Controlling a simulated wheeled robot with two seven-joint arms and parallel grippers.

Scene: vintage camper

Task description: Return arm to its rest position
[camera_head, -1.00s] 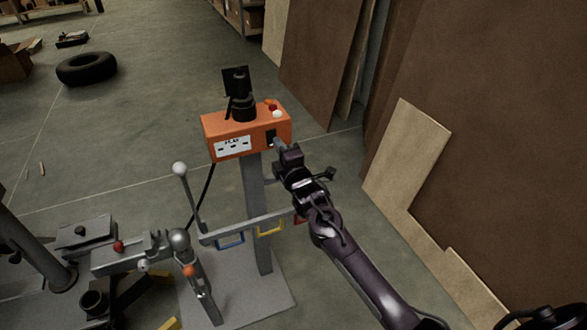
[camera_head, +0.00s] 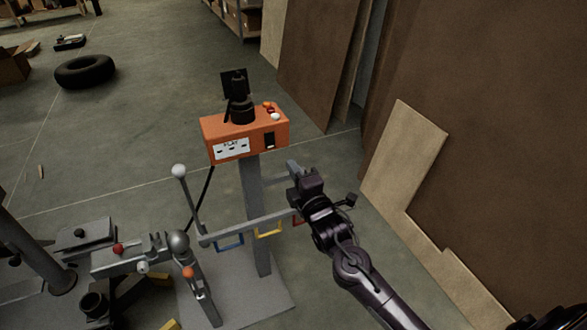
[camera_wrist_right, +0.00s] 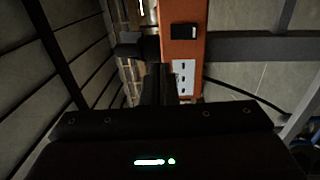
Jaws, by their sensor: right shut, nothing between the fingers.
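My right gripper (camera_head: 292,167) is in the head view, just right of and below an orange control box (camera_head: 222,130) on a grey post. Its fingers are shut, with nothing between them, and stand apart from the box. In the right wrist view the dark shut fingers (camera_wrist_right: 160,84) point towards the orange box (camera_wrist_right: 182,55), with its white panel and black switch beyond them. My right arm runs down to the lower right of the head view. My left gripper is out of view.
A grey rail (camera_head: 245,229) with coloured frames crosses the post below the box. A lever with a white knob (camera_head: 179,171) and grey machinery (camera_head: 120,260) stand at left. Large brown panels (camera_head: 490,130) lean at right. A tyre (camera_head: 84,72) lies on open floor.

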